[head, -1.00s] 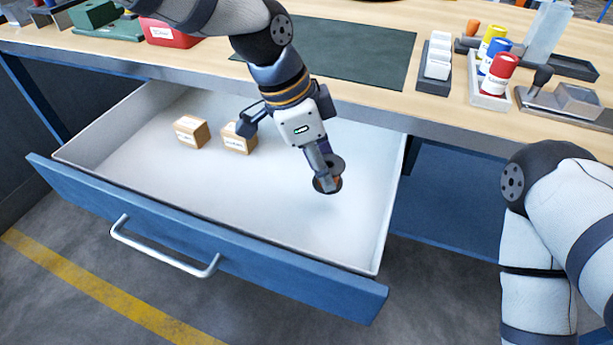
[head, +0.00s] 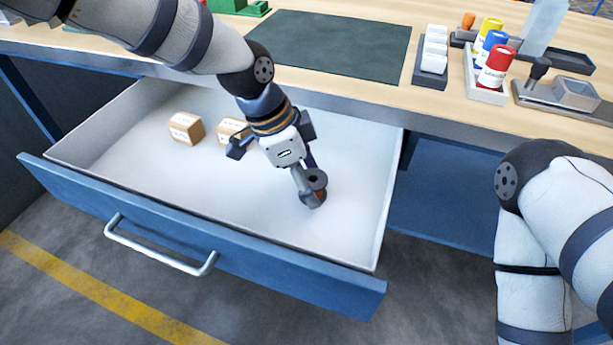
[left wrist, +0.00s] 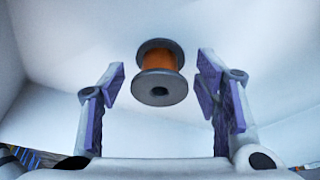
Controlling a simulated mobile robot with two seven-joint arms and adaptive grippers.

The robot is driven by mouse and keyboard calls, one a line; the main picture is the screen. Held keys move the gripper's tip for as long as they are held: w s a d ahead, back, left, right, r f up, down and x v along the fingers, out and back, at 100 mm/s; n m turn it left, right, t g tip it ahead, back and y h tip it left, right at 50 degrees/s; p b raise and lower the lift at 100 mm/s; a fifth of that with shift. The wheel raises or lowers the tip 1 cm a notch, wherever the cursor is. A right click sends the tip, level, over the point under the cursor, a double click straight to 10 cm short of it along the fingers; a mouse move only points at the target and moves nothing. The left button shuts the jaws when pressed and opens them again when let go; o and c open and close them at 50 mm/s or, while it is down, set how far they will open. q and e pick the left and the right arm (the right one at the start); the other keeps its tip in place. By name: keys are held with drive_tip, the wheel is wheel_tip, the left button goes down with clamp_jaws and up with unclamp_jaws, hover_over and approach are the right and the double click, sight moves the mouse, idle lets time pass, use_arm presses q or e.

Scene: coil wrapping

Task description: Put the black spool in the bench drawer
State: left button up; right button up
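The black spool (head: 314,189), with black flanges and a copper-orange winding, is within the open drawer (head: 215,195), toward its right side. In the head view its holed flange faces up, slightly tilted. I cannot tell whether it touches the drawer floor. My left gripper (head: 303,184) reaches down into the drawer beside the spool. In the left wrist view the spool (left wrist: 160,72) sits centred ahead between the spread purple-padded fingers, with a clear gap on both sides. The left gripper is open. My right gripper is out of view; only my right arm shows.
Two small cardboard boxes (head: 186,128) lie at the drawer's back left, one partly hidden by my left gripper. The bench top (head: 440,95) overhangs behind, with a dark mat (head: 330,45) and coloured bottles (head: 495,67). The drawer's front and left floor is clear.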

use_arm(q)
drive_tip(key=p+v, duration=0.1)
drive_tip(key=v, duration=1.1)
drive_tip(key=shift+r, duration=0.2)
